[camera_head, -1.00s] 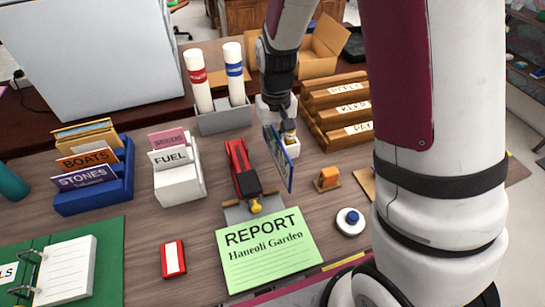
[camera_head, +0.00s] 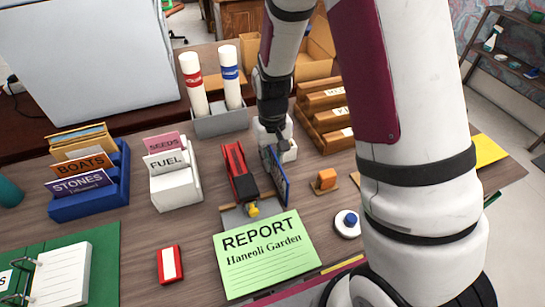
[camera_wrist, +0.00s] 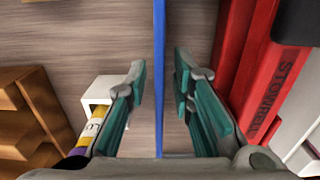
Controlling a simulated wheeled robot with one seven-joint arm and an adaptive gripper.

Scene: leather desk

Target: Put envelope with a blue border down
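The envelope with a blue border (camera_head: 277,178) stands on edge, upright and slightly turned, just right of the red stapler (camera_head: 239,172). Its lower edge is at or close to the desk; I cannot tell if it touches. In the wrist view it shows edge-on as a thin blue strip (camera_wrist: 159,60). My gripper (camera_wrist: 160,88) has its teal-padded fingers on both sides of the strip, with a visible gap on each side. In the head view my gripper (camera_head: 280,150) is at the envelope's upper part, its fingers partly hidden.
A green report sheet (camera_head: 268,262) lies in front. An orange block (camera_head: 326,180) and a white round piece with a blue knob (camera_head: 348,223) are to the right. Wooden trays (camera_head: 325,118) stand behind right. A white holder (camera_wrist: 100,92) is close to the left finger.

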